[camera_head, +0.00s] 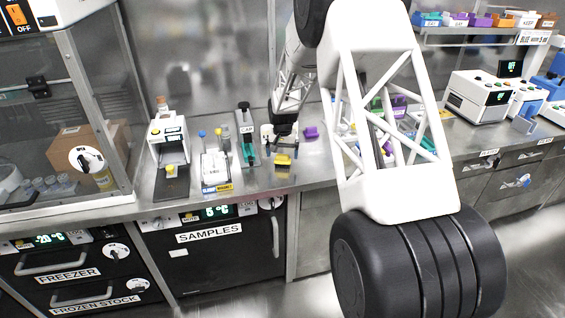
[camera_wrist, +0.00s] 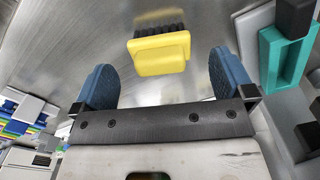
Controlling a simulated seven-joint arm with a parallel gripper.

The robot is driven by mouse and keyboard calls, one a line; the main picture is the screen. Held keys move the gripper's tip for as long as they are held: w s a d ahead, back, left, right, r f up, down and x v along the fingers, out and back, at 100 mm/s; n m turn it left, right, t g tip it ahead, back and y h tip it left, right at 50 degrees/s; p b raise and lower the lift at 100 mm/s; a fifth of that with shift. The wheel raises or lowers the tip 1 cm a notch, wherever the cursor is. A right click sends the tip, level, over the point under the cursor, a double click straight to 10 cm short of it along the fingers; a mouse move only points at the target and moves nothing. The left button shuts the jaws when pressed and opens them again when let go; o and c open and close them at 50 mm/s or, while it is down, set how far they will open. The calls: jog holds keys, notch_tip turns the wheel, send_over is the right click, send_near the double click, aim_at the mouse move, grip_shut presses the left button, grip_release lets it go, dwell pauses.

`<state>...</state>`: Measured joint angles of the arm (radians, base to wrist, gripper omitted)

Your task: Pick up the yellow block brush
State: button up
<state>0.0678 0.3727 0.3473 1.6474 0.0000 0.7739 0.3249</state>
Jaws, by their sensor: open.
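The yellow block brush (camera_wrist: 160,54) lies on the steel counter, a yellow block with dark bristles showing along its far side in the wrist view. In the head view the brush (camera_head: 283,159) is near the counter's front, just below my gripper (camera_head: 281,146). In the wrist view my gripper (camera_wrist: 158,85) is open, with its two blue finger pads apart and nothing between them. The brush is ahead of the fingertips, roughly centred between them, and not gripped. My arm hides part of the counter in the head view.
A teal device labelled CAP (camera_head: 246,145) stands close left of the gripper; its teal frame (camera_wrist: 287,58) shows at right in the wrist view. A purple block (camera_head: 311,132) lies to the right. A white rack (camera_head: 216,168) and a white machine (camera_head: 169,145) stand farther left.

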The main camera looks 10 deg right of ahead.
aim_at(283, 155)
jog(key=shift+f, duration=1.8)
jog(key=c, duration=1.1)
jog(key=shift+r, duration=0.2)
jog(key=shift+r, duration=0.55)
notch_tip(283, 155, up, 2)
jog(key=shift+r, duration=0.1)
jog(key=s, duration=0.5)
jog(key=s+r, duration=0.1)
jog(key=s, duration=0.4)
jog(key=s+a, duration=0.1)
jog(key=s, duration=0.5)
jog(key=shift+r, duration=0.2)
